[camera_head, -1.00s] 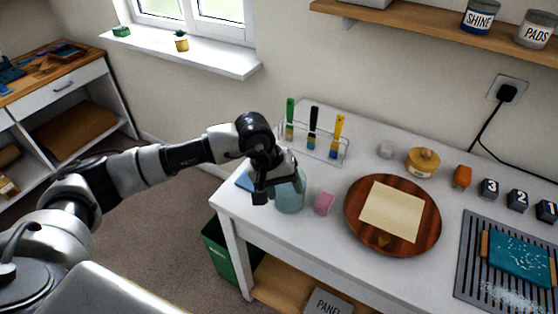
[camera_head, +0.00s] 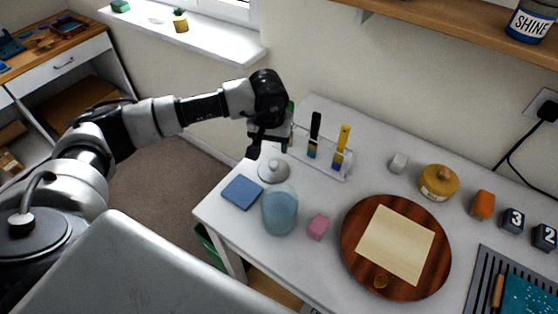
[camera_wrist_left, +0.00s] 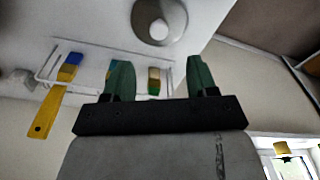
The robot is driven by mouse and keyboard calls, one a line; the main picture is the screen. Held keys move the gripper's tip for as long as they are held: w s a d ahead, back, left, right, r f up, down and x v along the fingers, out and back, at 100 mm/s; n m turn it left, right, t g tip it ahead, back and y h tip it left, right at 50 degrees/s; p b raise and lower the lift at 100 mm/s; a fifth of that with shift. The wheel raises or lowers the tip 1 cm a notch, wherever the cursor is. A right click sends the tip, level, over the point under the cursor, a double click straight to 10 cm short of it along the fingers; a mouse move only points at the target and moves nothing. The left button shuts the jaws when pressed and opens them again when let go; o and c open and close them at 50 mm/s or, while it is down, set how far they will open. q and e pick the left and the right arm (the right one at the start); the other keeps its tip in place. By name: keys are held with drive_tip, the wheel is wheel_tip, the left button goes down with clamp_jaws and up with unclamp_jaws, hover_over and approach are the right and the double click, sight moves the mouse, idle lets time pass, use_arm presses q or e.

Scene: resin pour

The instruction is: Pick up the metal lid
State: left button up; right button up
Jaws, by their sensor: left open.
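The round metal lid (camera_head: 273,170) with a knob on top lies on the white table behind the bluish glass jar. It also shows at the top of the left wrist view (camera_wrist_left: 151,35), beyond my fingertips. My left gripper (camera_head: 265,145) is just behind and above the lid in the head view, apart from it as far as I can tell. In the left wrist view its two green fingers (camera_wrist_left: 160,75) are spread with nothing between them. My right gripper is not in view.
The glass jar (camera_head: 280,214), a blue square (camera_head: 242,192) and a pink block (camera_head: 318,227) are near the lid. A clear rack (camera_head: 325,166) of brushes stands close to the gripper's right. A round wooden board (camera_head: 350,240) lies to the right.

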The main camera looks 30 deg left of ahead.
sight(274, 164)
use_arm(q)
drive_tip(key=f, duration=0.3)
drive_tip(key=shift+s+f+p, duration=0.15)
drive_tip(key=shift+s+p, duration=0.2)
drive_tip(key=shift+p, duration=0.05)
drive_tip(key=shift+f, duration=0.3)
drive_tip(key=f+p, duration=0.1)
drive_tip(key=f, duration=0.1)
drive_tip(key=w+f+p, duration=0.1)
drive_tip(key=f, duration=0.1)
drive_tip(key=shift+w+f, duration=0.15)
drive_tip(key=shift+f, duration=0.25)
drive_tip(key=shift+a+f, duration=0.1)
drive_tip(key=shift+f, duration=0.15)
drive_tip(key=c, duration=1)
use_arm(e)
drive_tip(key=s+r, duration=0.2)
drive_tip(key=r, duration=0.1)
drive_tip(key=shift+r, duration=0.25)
use_arm(q)
drive_tip(key=shift+w+r, duration=0.1)
drive_tip(key=shift+r, duration=0.05)
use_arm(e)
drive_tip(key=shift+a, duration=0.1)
